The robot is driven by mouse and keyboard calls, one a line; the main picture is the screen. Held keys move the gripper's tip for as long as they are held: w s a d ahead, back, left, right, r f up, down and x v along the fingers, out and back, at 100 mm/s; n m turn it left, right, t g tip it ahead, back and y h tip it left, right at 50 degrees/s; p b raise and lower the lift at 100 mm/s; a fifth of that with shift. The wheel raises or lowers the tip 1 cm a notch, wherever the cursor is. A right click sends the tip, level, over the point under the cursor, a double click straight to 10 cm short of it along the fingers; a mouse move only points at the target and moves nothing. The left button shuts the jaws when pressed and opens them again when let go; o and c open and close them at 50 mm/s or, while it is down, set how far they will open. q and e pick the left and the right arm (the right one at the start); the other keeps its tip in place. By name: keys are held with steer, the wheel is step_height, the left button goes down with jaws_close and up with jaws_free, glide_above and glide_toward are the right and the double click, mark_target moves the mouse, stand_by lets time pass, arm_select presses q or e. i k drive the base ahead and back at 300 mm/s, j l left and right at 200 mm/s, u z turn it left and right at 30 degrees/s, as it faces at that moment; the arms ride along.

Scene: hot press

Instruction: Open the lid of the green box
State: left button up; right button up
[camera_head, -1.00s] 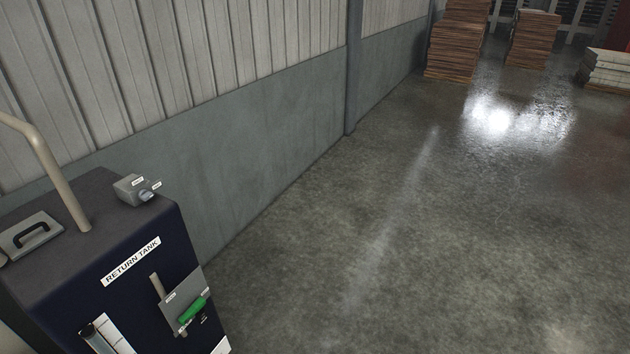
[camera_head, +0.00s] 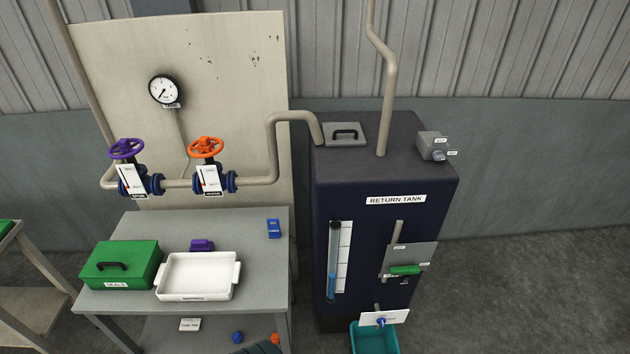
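The green box (camera_head: 121,266) sits on the left part of the grey table (camera_head: 240,222). Its lid is shut, with a black handle on top and a white label with dark lettering on the front. No gripper of mine can be made out in the head view, so neither gripper's position relative to the box shows.
A white tray (camera_head: 197,277) stands right of the box, with a purple item (camera_head: 202,246) behind it. A blue item (camera_head: 274,228) lies near the table's right edge. Valves and pipe run behind. The dark return tank (camera_head: 372,222) stands right; a teal bin (camera_head: 376,341) is below.

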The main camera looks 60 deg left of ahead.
mark_target(121, 259)
steer(key=u, duration=3.45)
